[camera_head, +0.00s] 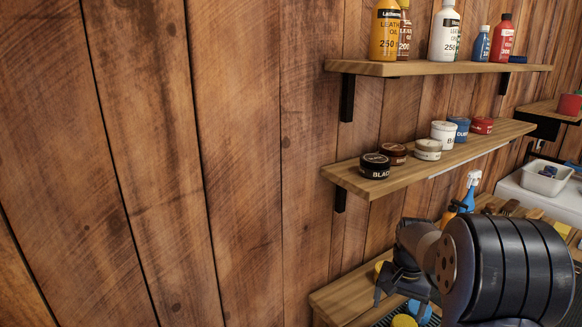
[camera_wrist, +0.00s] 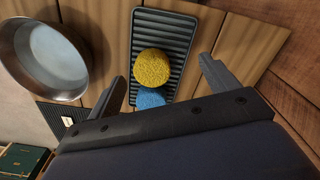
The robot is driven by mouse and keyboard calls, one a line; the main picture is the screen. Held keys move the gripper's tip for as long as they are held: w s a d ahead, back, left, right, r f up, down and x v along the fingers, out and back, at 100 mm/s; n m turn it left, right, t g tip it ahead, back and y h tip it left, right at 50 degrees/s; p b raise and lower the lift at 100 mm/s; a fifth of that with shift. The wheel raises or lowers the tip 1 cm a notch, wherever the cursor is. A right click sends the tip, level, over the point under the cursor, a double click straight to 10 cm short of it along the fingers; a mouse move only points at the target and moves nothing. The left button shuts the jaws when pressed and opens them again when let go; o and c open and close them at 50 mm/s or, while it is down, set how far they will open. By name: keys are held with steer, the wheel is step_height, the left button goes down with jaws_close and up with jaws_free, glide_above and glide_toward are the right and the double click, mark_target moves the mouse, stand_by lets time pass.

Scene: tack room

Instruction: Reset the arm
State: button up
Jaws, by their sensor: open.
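My gripper (camera_head: 398,283) is at the lower right of the head view, in front of the wooden bench and below the shelves. In the wrist view my gripper (camera_wrist: 163,82) has its two fingers wide apart with nothing held between them. Beyond the fingers lie a yellow round sponge (camera_wrist: 152,67) and a blue round one (camera_wrist: 150,98) on a dark ribbed tray (camera_wrist: 176,25). The gripper's palm hides the lower part of the tray. In the head view my arm covers much of the bench.
A metal bowl (camera_wrist: 42,58) stands left of the tray. Two wall shelves hold jars on the lower shelf (camera_head: 398,180) and bottles on the upper shelf (camera_head: 440,69). A blue spray bottle (camera_head: 469,194) stands behind my arm. A white bin (camera_head: 545,179) is at right. The left wall is bare.

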step_height(320, 180, down, 10)
steer(key=shift+a+p, duration=0.1)
steer(key=shift+p, duration=0.45)
steer(key=shift+a, duration=0.1)
